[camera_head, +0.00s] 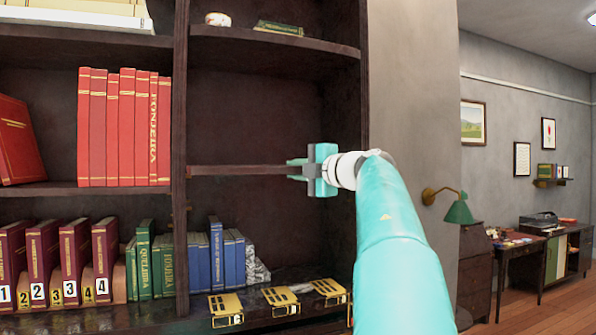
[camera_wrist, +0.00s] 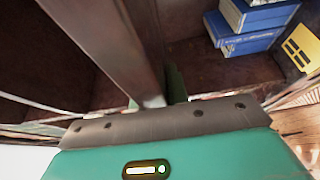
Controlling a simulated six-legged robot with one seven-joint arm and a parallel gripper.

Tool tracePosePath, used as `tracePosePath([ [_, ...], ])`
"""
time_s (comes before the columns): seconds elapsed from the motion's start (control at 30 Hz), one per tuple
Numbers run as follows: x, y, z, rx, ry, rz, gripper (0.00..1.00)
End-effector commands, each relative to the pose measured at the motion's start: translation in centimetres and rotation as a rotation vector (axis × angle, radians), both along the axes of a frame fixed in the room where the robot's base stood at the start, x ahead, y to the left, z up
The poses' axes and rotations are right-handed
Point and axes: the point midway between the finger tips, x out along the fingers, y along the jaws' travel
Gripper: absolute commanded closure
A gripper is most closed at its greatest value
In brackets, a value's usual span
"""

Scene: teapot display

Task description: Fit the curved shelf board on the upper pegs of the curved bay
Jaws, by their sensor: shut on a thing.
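The curved shelf board (camera_head: 240,170) shows nearly edge-on as a thin dark brown strip across the curved bay (camera_head: 270,110), about level and below the bay's top shelf. Its left end appears close to the upright; I cannot tell whether it touches. My gripper (camera_head: 297,170) is shut on the board's right part, in front of the bay's right side. In the wrist view a brown strip, apparently the board (camera_wrist: 110,45), runs up and left from my gripper (camera_wrist: 160,103). The upper pegs cannot be made out, so whether the board rests on them cannot be told.
The dark upright (camera_head: 180,130) bounds the bay on the left. A white round object (camera_head: 217,19) and a green book (camera_head: 279,27) sit on the shelf above.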

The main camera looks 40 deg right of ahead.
Motion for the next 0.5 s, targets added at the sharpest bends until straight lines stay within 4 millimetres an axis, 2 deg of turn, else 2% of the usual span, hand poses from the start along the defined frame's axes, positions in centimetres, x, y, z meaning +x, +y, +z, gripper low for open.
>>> tracePosePath([
  [0.5, 0.9, -0.19, 0.27, -0.003, -0.005, -0.001, 1.0],
])
